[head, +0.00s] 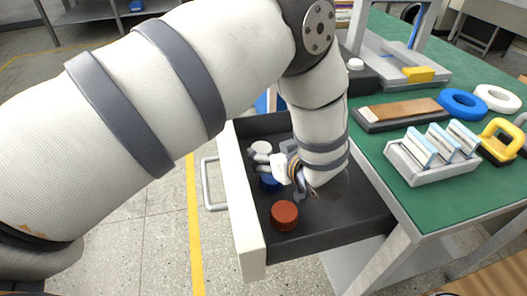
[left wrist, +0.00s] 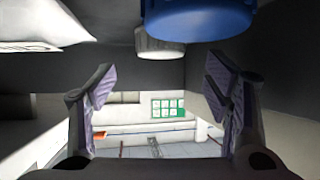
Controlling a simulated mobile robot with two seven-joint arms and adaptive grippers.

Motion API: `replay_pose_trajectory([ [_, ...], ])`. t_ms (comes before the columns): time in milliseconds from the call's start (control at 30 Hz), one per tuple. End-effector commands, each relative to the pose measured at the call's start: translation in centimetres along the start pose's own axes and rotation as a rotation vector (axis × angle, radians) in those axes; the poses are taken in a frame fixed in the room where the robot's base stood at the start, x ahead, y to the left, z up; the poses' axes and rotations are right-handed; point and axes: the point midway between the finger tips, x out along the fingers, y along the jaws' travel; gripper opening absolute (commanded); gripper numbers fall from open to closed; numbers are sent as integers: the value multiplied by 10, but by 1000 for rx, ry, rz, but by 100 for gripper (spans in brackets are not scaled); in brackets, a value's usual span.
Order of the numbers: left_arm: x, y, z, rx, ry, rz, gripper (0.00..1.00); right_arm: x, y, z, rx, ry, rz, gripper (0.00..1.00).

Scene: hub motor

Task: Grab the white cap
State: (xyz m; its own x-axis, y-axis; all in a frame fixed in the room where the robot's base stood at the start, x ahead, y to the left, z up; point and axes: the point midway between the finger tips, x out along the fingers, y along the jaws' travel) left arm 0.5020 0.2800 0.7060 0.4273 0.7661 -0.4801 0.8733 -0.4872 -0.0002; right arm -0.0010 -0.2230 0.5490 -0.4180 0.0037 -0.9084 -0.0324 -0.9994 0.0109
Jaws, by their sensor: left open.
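The white cap (head: 260,148) stands in the open drawer, toward its far end. It also shows in the left wrist view (left wrist: 160,44), which looks upside down, in line with the gap between my fingers and beyond their tips. My left gripper (head: 258,161) is inside the drawer, open and empty, with its fingers pointing left in the head view. The left wrist view shows both fingers (left wrist: 160,88) spread wide apart. A blue cap (head: 270,184) is close beside the fingers, partly hidden by them, and looms large in the left wrist view (left wrist: 198,16). My right gripper is not in view.
A red cap (head: 285,215) stands nearer in the drawer (head: 345,212). The drawer's pale front wall (head: 244,220) bounds it on the left. The green workbench (head: 385,150) on the right holds a grey rack, blue and white rings and a yellow-handled part.

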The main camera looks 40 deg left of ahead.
Motion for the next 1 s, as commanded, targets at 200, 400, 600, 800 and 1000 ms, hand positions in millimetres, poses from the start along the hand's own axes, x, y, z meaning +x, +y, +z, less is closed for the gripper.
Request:
replay_pose_trajectory([
  [200, 40, -3, 3, -1, -1, -2, 71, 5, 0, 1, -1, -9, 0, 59],
  [400, 53, -2, 2, -1, 1, 1, 71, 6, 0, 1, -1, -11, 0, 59],
  [600, 53, -2, 1, -1, 1, 1, 55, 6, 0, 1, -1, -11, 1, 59],
  [800, 53, -2, 1, -1, 1, 1, 33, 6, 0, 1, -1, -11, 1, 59],
  [1000, 52, -2, 1, -1, 1, 1, 33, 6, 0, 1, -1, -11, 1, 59],
])
